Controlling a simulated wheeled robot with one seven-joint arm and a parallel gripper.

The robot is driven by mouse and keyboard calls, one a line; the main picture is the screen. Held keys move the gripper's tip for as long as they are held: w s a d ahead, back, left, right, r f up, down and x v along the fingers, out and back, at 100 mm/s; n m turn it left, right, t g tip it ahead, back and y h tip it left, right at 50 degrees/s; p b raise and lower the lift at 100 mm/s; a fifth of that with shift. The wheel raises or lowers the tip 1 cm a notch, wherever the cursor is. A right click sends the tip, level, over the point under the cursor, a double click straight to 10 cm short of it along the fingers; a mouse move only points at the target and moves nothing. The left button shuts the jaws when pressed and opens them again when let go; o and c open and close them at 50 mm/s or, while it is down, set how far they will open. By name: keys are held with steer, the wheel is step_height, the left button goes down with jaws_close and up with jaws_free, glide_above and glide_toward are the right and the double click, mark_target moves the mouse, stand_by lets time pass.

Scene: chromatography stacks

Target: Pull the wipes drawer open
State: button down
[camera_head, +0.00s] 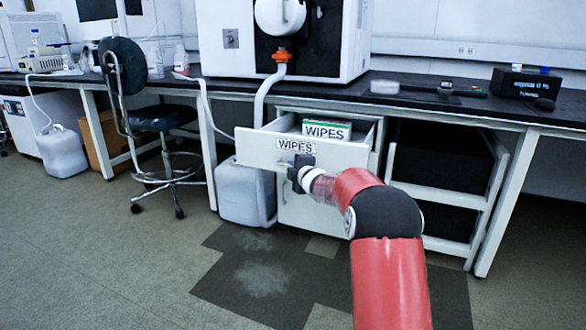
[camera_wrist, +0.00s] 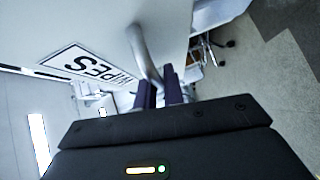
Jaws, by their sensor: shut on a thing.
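The wipes drawer (camera_head: 258,152) is a white drawer under the bench, labelled WIPES on its front. It stands partly pulled out, and a green and white box marked WIPES (camera_head: 327,130) shows inside it. My gripper (camera_head: 301,168) is at the drawer front, just below the label. In the wrist view my gripper (camera_wrist: 160,92) has its dark fingers shut on the metal drawer handle (camera_wrist: 144,55). The WIPES label (camera_wrist: 95,65) lies to the left of the handle there. In the head view my gripper hides most of the handle.
A white container (camera_head: 245,192) stands on the floor left of the cabinet. An open shelf unit (camera_head: 440,196) with dark bins is at the right. A dark stool (camera_head: 160,120) stands at the left. The floor before the drawer is clear apart from my arm.

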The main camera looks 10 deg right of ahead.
steer(key=c, duration=1.5)
jaws_free()
steer(key=v, duration=0.7)
steer(key=shift+s, duration=0.4)
steer(key=shift+r, duration=0.1)
